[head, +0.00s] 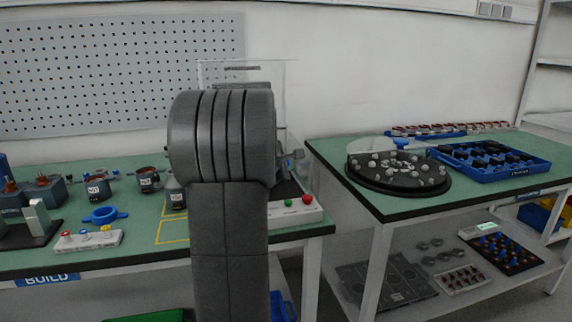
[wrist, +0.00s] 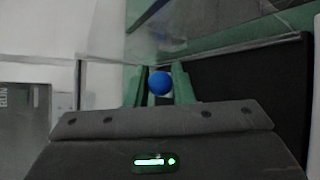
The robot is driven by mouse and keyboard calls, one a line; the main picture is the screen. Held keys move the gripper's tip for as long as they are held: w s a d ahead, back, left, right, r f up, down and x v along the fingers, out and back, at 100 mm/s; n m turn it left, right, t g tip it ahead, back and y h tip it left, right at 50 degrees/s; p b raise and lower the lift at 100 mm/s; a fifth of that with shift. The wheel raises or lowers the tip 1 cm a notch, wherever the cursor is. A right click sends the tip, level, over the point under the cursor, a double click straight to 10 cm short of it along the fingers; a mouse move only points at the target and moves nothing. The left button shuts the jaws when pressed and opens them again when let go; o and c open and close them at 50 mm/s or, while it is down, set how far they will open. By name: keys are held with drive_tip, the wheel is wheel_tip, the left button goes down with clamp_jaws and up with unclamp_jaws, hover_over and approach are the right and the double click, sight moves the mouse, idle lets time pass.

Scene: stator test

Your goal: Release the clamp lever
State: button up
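A round blue knob (wrist: 159,82) shows in the wrist view, between the two green fingers of my gripper (wrist: 160,78). A finger stands close on each side of it. I cannot tell whether they press on it or only stand around it. I take the knob to be the end of the clamp lever; the lever's shaft and the clamp are not clear. In the head view my own arm covers the gripper and most of the clear-walled test station (head: 292,95) behind it.
A button box (head: 295,209) with red and green buttons sits at the front of the green build bench (head: 140,240). A right-hand table holds a round black tray (head: 360,178) of parts and a blue tray (head: 536,172). A gap separates the two tables.

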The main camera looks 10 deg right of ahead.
clamp_jaws()
drive_tip(key=shift+r+p, duration=0.1)
drive_tip(key=shift+p, duration=0.25)
